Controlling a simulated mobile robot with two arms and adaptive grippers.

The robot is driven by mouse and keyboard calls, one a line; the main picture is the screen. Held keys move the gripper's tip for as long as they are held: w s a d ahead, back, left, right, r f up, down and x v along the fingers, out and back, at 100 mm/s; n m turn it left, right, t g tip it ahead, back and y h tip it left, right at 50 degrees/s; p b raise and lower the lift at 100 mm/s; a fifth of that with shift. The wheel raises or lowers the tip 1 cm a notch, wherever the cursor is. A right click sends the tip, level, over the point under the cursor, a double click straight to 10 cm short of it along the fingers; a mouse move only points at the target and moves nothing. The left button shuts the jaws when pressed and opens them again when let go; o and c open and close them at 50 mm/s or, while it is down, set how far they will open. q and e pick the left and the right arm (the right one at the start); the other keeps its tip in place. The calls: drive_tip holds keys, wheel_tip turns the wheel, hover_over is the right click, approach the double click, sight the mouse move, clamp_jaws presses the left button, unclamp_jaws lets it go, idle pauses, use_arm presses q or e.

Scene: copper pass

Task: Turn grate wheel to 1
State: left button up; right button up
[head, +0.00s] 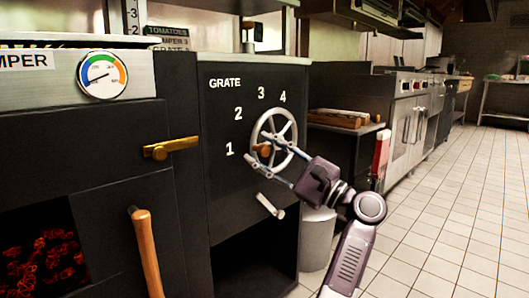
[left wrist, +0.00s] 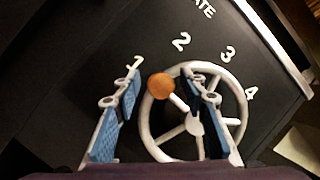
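The grate wheel (head: 275,138) is a pale spoked handwheel on the black panel, below the word GRATE and the numerals 1 to 4. Its orange-brown knob (head: 262,149) sits at the wheel's left side, in line with the numeral 1 (head: 230,149). The left wrist view also shows the wheel (left wrist: 157,145), and its knob (left wrist: 160,86) lies on the line from the hub to the numeral 1 (left wrist: 134,63). My left gripper (head: 250,147) is at the wheel with its fingers open on either side of the knob; gaps show beside it. My right gripper is out of view.
A white handle (head: 270,206) sticks out below the wheel. To the left are a brass latch (head: 171,148), a wooden handle (head: 146,252), a gauge (head: 102,75) and glowing coals (head: 45,260). A grey bin (head: 317,240) stands right of the panel. The tiled floor at right is clear.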

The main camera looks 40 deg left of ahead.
use_arm(q)
drive_tip(key=v, duration=1.2)
